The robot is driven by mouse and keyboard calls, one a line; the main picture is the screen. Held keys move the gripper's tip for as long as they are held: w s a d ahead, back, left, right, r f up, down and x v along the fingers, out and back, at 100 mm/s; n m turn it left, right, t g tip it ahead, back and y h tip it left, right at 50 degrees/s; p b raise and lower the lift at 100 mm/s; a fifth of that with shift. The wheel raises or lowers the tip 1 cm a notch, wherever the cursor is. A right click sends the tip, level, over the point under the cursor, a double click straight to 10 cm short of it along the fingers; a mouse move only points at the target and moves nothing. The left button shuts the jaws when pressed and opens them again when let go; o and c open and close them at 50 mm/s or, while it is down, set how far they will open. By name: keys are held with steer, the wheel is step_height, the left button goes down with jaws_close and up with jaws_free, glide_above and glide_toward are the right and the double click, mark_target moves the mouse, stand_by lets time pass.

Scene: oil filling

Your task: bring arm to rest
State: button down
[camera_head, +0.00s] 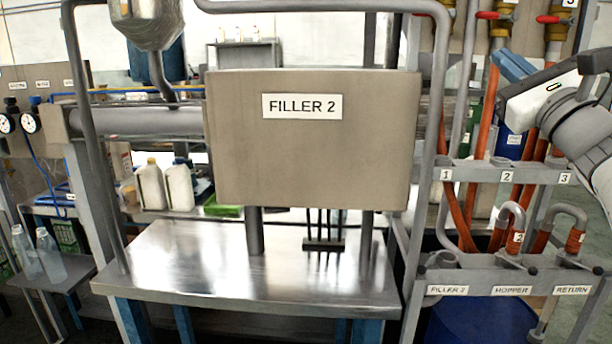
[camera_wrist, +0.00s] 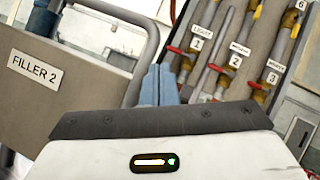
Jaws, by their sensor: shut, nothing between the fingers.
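My gripper (camera_head: 508,64) is at the upper right of the head view, on my white and grey arm, raised in front of the pipe rack. Its blue-grey fingers also show in the wrist view (camera_wrist: 159,72), pressed together with nothing between them. In the wrist view they point up toward the labelled pipes and lie right of the Filler 2 box (camera_wrist: 45,85). The gripper appears apart from everything around it.
The Filler 2 box (camera_head: 312,150) stands over a metal table (camera_head: 190,262). A hose rack (camera_head: 500,276) with hooked nozzles is below my arm. Pipes with red valves (camera_wrist: 222,70) are beyond the fingers. Clear bottles (camera_head: 50,255) stand at far left.

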steer(key=a+f+n+g+y+p, duration=0.3)
steer(key=a+f+n+g+p, duration=0.3)
steer(key=a+f+n+g, duration=0.9)
steer(key=s+f+n+g+h+p, duration=0.5)
steer(key=s+f+n+h, duration=0.3)
steer(key=f, duration=1.1)
steer(key=s+n+p, duration=0.1)
steer(key=s+n, duration=0.3)
steer(key=s, duration=0.3)
steer(key=shift+d+f+g, duration=0.25)
steer(key=shift+d+g, duration=0.05)
